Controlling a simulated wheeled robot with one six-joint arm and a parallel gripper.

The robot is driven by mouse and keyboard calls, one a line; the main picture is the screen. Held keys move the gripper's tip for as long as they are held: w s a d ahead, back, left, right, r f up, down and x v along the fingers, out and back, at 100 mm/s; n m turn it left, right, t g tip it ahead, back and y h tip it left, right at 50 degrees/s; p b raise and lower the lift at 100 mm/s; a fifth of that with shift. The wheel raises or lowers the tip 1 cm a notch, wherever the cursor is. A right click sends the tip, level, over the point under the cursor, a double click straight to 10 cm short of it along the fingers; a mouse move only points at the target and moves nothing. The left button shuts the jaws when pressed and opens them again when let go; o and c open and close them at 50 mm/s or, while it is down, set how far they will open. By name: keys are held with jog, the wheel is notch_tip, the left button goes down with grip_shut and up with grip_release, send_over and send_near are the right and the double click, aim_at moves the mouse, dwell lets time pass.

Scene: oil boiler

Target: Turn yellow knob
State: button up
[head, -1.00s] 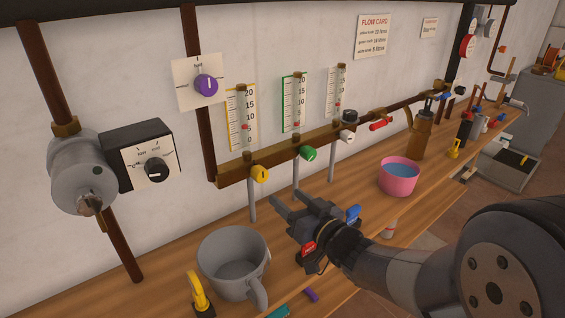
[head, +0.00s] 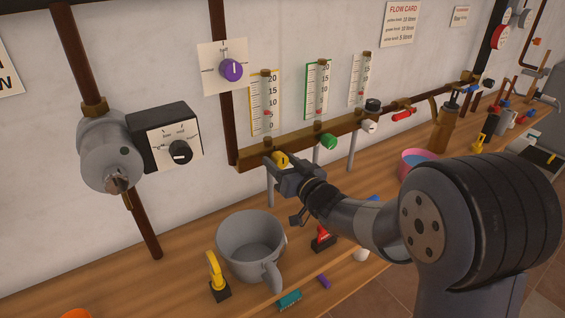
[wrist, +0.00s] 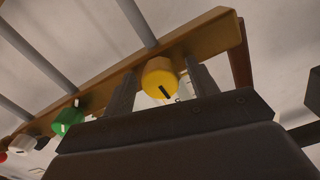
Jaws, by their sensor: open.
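The yellow knob (head: 281,160) sits on the left end of the brass bar under the yellow-framed flow gauge. In the wrist view the yellow knob (wrist: 159,78) shows its round face with a dark slot mark. My gripper (head: 277,164) is open at the knob in the head view. In the wrist view its two fingers (wrist: 163,88) stand on either side of the knob, with a visible gap at the right. Whether the left finger touches the knob I cannot tell. The fingers partly hide the knob in the head view.
The green knob (head: 328,142) and white knob (head: 370,127) follow to the right along the brass bar (head: 252,155). A grey mug (head: 250,248), a yellow-handled item (head: 215,275) and a pink bowl (head: 412,163) stand on the wooden bench below. A purple knob (head: 232,70) is on the wall above.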

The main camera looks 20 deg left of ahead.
jog(key=shift+c, duration=0.3)
jog(key=c, duration=0.9)
jog(key=shift+f+b, duration=0.1)
jog(key=shift+b, duration=0.2)
jog(key=shift+n+b, duration=0.4)
jog(key=shift+b, duration=0.05)
jog(key=o, duration=1)
jog(key=shift+c, duration=0.2)
